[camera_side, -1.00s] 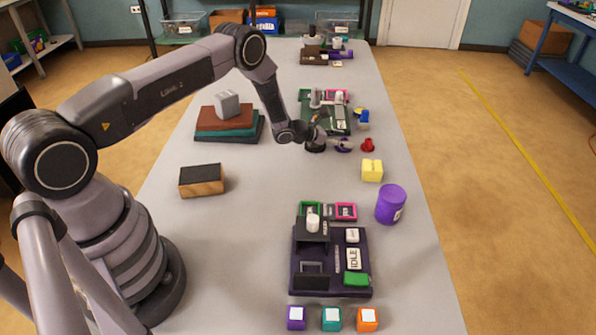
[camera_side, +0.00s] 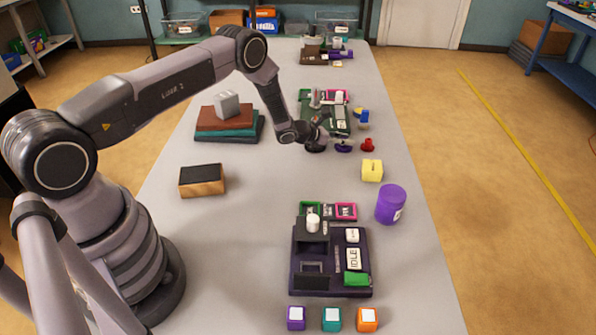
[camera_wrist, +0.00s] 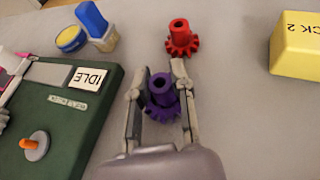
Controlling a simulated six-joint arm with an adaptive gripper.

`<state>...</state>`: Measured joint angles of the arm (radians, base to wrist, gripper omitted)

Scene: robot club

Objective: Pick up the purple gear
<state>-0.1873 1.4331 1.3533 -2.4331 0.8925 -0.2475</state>
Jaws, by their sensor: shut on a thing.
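The purple gear (camera_wrist: 161,98) stands upright between my gripper's two fingers in the wrist view, its hollow hub facing up and its teeth near the grey surface. My gripper (camera_wrist: 158,82) is shut on it, with a finger along each side. In the side view, my gripper (camera_side: 331,139) is low over the table at the purple gear (camera_side: 344,147), which is partly hidden. I cannot tell whether the gear is clear of the table.
A red gear (camera_wrist: 181,40) stands just beyond the purple one. A yellow block (camera_wrist: 298,48) is at right.

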